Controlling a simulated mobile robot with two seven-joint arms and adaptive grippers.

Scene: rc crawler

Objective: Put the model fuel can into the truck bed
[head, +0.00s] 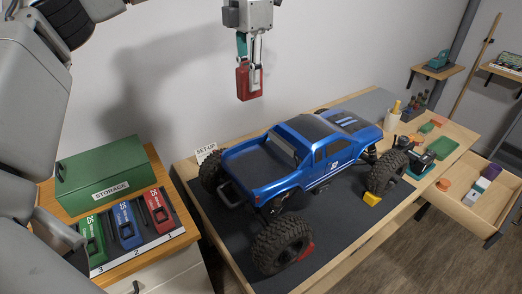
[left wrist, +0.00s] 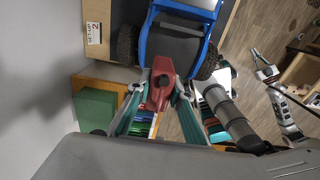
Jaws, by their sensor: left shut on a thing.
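My left gripper (head: 248,62) is shut on a small red fuel can (head: 249,82) and holds it in the air, above and behind the truck. The can also shows between the fingers in the left wrist view (left wrist: 161,88). The blue RC truck (head: 300,160) stands on a dark mat on the table. Its open bed (head: 254,166) faces the near left side and looks empty. In the left wrist view the truck bed (left wrist: 180,50) lies just beyond the can.
A green storage box (head: 98,181) and a rack of green, blue and red cans (head: 127,222) stand on the left cabinet. Red and yellow chocks (head: 372,199) sit at the truck's wheels. Small parts and tools lie at the table's right side. The air around the held can is clear.

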